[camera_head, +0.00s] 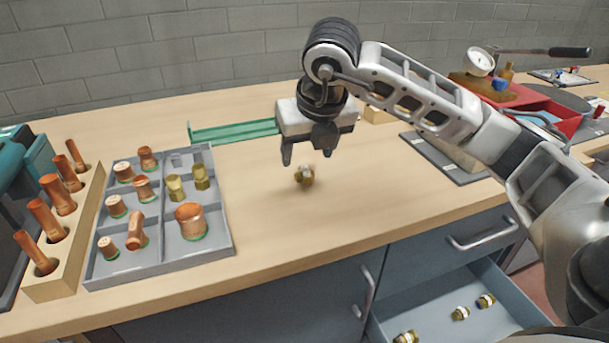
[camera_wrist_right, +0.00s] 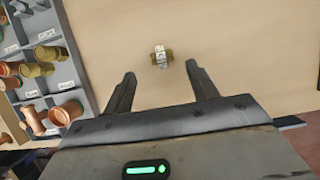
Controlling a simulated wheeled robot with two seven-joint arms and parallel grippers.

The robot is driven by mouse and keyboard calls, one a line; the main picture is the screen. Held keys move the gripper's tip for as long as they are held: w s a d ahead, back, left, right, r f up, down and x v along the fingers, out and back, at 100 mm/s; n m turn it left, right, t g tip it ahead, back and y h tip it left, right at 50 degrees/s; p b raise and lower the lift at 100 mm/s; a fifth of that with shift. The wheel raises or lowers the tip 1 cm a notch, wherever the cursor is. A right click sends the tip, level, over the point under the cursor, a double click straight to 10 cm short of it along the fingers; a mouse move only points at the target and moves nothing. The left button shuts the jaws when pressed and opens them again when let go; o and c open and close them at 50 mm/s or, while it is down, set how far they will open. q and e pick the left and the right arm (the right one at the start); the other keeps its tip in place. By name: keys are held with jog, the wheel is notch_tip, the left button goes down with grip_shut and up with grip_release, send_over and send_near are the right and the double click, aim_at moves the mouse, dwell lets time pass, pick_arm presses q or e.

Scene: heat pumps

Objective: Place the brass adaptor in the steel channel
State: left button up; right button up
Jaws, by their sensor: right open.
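A small brass adaptor with a white band (camera_head: 304,176) is just below my right gripper (camera_head: 310,164), over the bare wood; it is slightly blurred, and I cannot tell if it rests on the bench. In the right wrist view the adaptor (camera_wrist_right: 161,57) lies ahead of the gap between the fingertips (camera_wrist_right: 160,80), touching neither. My right gripper is open and empty, fingers pointing down. A long green channel-shaped piece (camera_head: 235,132) lies behind and left of the gripper, its right end partly hidden; no other channel is clear. My left gripper is not seen.
A grey compartment tray (camera_head: 160,266) holds copper and brass fittings at left, beside a wooden rack (camera_head: 85,235) of copper pieces. An open drawer (camera_head: 440,325) below holds several banded brass fittings. A red toolbox (camera_head: 560,110) stands at back right.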

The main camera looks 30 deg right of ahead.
aim_at(303, 166)
jog(key=x, duration=0.5)
jog(key=shift+d, duration=0.15)
jog(key=c, duration=1.2)
jog(key=shift+r, duration=0.15)
jog(key=shift+w+r, duration=0.1)
jog(key=shift+r, duration=0.5)
jog(key=s+a+r, duration=0.2)
jog(key=s+r, duration=0.1)
jog(key=s, duration=0.1)
jog(key=s+a+r+p, duration=0.1)
jog(key=s+a+r, duration=0.2)
jog(key=s+r, duration=0.1)
jog(key=s+a+r, duration=0.2)
jog(key=s+r, duration=0.2)
jog(key=shift+s+a+r+p, duration=0.1)
jog(key=shift+a+r+p, duration=0.1)
jog(key=shift+a+p, duration=0.15)
